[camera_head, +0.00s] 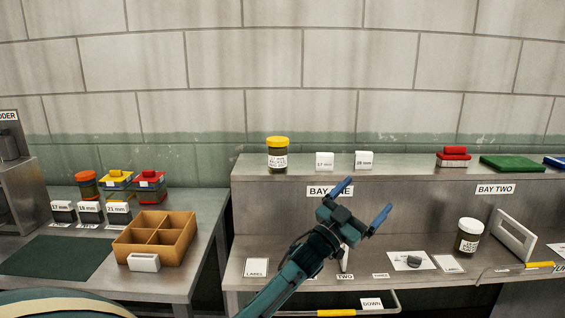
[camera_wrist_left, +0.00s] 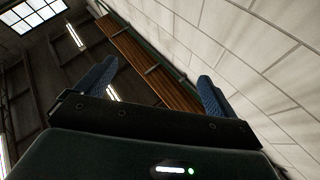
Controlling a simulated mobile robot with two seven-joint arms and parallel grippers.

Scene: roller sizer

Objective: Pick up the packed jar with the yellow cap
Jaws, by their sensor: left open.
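The jar with the yellow cap (camera_head: 277,154) stands upright on the upper shelf of the steel bench, left of two small white size tags. It has a dark body and a white printed label. My left gripper (camera_head: 367,196) is in front of the shelf, below and to the right of the jar. Its blue fingers are spread apart, with nothing between them. In the left wrist view the open fingers (camera_wrist_left: 155,80) show only wall and ceiling beyond, with no jar. My right gripper is not in view.
A second jar with a white cap (camera_head: 468,236) stands on the lower shelf at the right, beside a white frame (camera_head: 515,235). White size tags (camera_head: 325,161) stand right of the yellow-capped jar. A wooden divided tray (camera_head: 178,217) is on the left table.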

